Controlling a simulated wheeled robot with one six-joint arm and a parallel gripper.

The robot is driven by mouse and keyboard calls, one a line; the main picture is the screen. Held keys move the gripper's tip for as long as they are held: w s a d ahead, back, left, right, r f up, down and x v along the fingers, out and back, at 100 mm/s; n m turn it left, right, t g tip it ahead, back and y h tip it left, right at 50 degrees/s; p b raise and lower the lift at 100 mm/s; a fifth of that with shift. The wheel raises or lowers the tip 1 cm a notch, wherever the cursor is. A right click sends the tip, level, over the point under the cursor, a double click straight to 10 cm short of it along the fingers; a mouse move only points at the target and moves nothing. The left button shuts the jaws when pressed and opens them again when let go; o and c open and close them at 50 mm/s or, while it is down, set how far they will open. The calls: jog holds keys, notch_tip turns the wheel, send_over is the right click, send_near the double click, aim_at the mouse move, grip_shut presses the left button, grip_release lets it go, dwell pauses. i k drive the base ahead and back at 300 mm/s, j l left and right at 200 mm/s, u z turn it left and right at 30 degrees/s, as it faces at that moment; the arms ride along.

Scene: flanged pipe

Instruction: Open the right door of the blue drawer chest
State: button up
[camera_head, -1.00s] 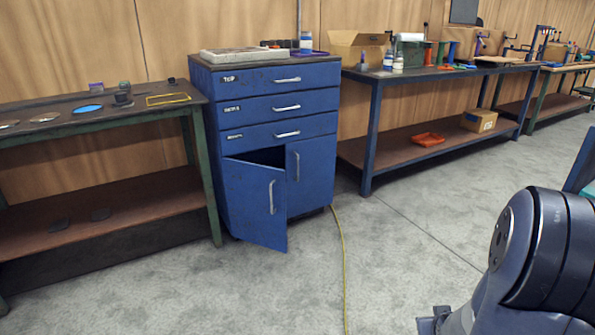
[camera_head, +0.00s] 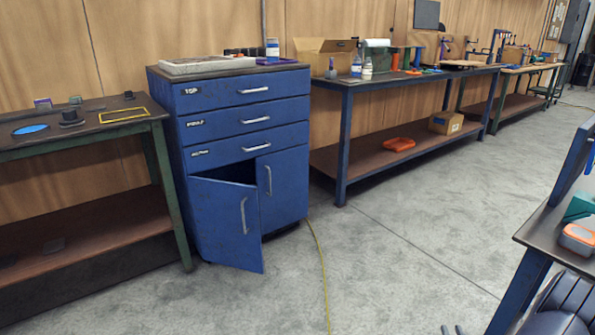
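The blue drawer chest (camera_head: 218,110) stands against the wooden wall, left of centre. Its three drawers, with labels and silver handles, are shut. Below them, the left door (camera_head: 232,225) stands partly open, swung out toward me, with a dark gap above it. The right door (camera_head: 285,188) looks shut; its vertical handle (camera_head: 268,181) is in plain view. My gripper (camera_head: 452,330) shows only as small dark tips at the bottom edge, well to the right of the chest and apart from it. Its opening cannot be made out.
A green-legged bench (camera_head: 150,130) stands close on the chest's left. A blue-legged bench (camera_head: 345,140) stands to its right, with boxes and bottles on it. Another table (camera_head: 535,228) is near at the lower right. A yellow cable (camera_head: 321,262) crosses the open floor before the chest.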

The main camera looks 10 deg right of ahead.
aim_at(281, 176)
jog(key=i+u, duration=0.2)
jog(key=i, duration=0.3)
jog(key=i+u, duration=0.2)
jog(key=i, duration=0.3)
jog(key=i+l+u, duration=0.15)
jog(key=i, duration=0.35)
jog(key=i+l+u, duration=0.2)
jog(key=i, duration=0.3)
jog(key=i+l+u, duration=0.2)
jog(key=i, duration=0.25)
